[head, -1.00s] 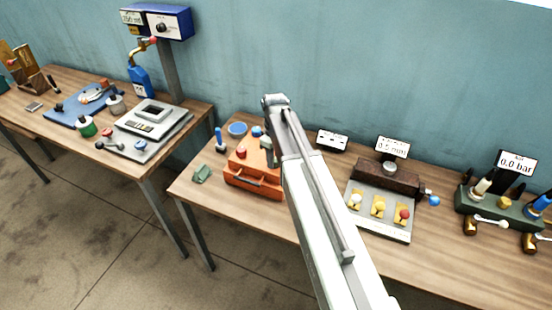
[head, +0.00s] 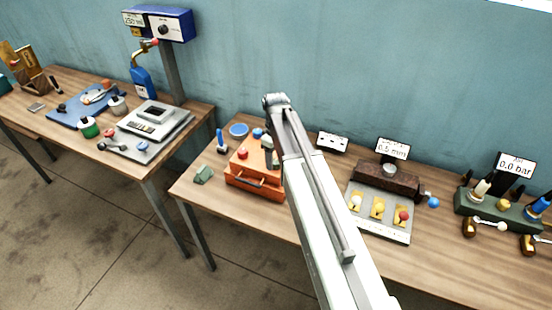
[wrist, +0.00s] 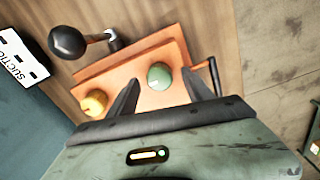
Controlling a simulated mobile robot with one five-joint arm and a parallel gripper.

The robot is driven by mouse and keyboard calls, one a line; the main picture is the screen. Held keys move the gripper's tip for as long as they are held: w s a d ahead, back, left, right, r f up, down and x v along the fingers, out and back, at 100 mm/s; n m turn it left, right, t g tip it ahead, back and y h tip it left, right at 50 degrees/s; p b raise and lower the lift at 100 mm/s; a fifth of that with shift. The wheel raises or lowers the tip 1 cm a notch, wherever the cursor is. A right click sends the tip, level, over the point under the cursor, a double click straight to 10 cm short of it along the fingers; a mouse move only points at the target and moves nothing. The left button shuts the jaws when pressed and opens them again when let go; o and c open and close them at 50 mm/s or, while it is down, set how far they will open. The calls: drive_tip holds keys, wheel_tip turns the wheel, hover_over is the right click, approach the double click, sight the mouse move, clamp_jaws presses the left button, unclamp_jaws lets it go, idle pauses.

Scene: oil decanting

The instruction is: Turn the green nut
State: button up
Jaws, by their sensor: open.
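The green nut (wrist: 160,76) is a round knob on top of an orange box (wrist: 150,100) in the wrist view. My gripper (wrist: 160,78) is open, with one dark finger on each side of the nut. Gaps show between the nut and both fingers; I cannot tell how far down the fingertips reach.
A yellow knob (wrist: 95,103) sits beside the green nut on the box. A black ball on a lever (wrist: 67,42) stands close by. A grey panel (head: 380,226) with yellow slots lies right of my arm. A small green block (head: 204,174) lies left of the box.

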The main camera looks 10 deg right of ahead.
sight(276, 162)
wheel_tip(276, 162, up, 7)
drive_tip(key=p, duration=0.5)
drive_tip(key=shift+p, duration=0.4)
drive_tip(key=shift+f, duration=0.2)
drive_tip(key=shift+s+f+b, duration=0.25)
drive_tip(key=shift+f+b, duration=0.05)
drive_tip(key=shift+b, duration=0.1)
drive_tip(key=s+f+m+b, duration=0.8)
drive_tip(key=s+f+b, duration=0.2)
drive_tip(key=s, duration=0.4)
drive_tip(key=shift+d+m, duration=0.25)
drive_tip(key=shift+m, duration=0.15)
drive_tip(key=shift+f, duration=0.1)
